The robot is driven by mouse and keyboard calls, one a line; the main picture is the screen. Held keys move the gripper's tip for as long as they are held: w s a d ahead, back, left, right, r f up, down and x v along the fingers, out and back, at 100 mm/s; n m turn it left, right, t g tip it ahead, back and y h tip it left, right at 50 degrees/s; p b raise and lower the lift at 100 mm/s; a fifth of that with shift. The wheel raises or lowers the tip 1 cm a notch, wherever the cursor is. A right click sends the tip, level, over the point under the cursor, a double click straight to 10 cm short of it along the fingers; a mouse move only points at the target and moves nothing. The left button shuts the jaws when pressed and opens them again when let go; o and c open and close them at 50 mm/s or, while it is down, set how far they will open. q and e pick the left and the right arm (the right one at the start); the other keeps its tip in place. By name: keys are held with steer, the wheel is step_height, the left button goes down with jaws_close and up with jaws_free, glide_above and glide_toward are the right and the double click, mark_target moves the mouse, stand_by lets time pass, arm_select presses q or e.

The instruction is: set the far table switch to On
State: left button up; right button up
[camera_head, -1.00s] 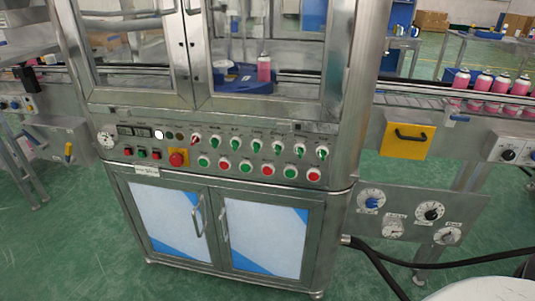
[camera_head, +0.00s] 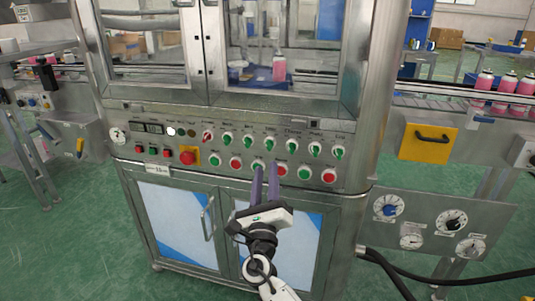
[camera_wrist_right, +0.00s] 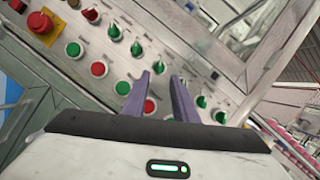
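The control panel has an upper row of rotary switches, one red (camera_head: 208,137) at the left and several green ones, such as the green switch (camera_head: 269,142) in the middle. Their labels are too small to read, so I cannot tell which one is the table switch or its setting. My right gripper (camera_head: 266,170) has two purple fingers apart and empty, in front of the lower button row, below the middle green switch. In the right wrist view the fingertips (camera_wrist_right: 159,75) lie near a green switch (camera_wrist_right: 158,68); whether they touch is unclear. My left gripper is out of view.
Green and red push buttons (camera_head: 235,162) line the lower row. A red emergency stop (camera_head: 188,155) on yellow sits left. Cabinet doors (camera_head: 175,222) are below, glass doors above. A gauge plate (camera_head: 440,228) and black hoses stand to the right.

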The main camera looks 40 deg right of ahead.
mark_target(268, 148)
steer(key=x, duration=0.8)
steer(key=shift+f, duration=0.1)
steer(key=shift+c, duration=0.2)
jaws_close()
